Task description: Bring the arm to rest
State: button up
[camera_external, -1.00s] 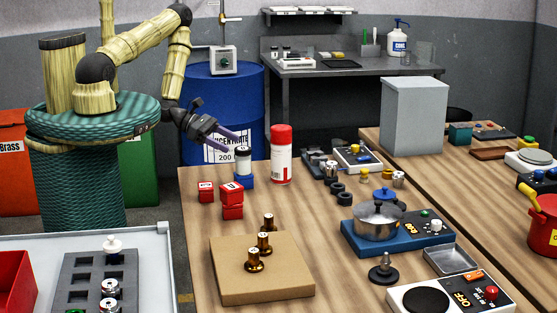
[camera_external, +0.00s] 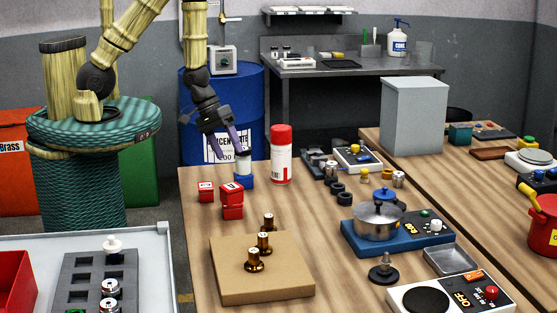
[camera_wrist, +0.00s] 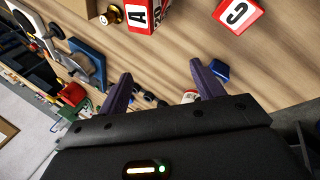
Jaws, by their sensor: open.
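The blue block also shows beside one finger in the wrist view (camera_wrist: 217,69).
Red lettered blocks (camera_external: 232,203) stand in front of the gripper, and a red-capped white container (camera_external: 281,160) stands to its right. A cardboard-coloured board (camera_external: 225,278) bears brass pieces. A blue drum (camera_external: 245,95) stands behind. A pot (camera_external: 377,222) stands farther right.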

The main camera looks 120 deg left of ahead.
jog(key=s+d+r+m+g, duration=0.1)
jog(key=d+r+m, duration=0.5)
jog(key=d+m, duration=0.2)
jog(key=s+d+r+m+g+b, duration=0.1)
jog(key=d+r+m, duration=0.5)
jog(key=d, duration=0.5)
jog(key=m, duration=0.2)
jog(key=shift+s+r+m+g, duration=0.15)
jog(key=shift+r+m+g, duration=0.15)
jog(key=shift+g, duration=0.1)
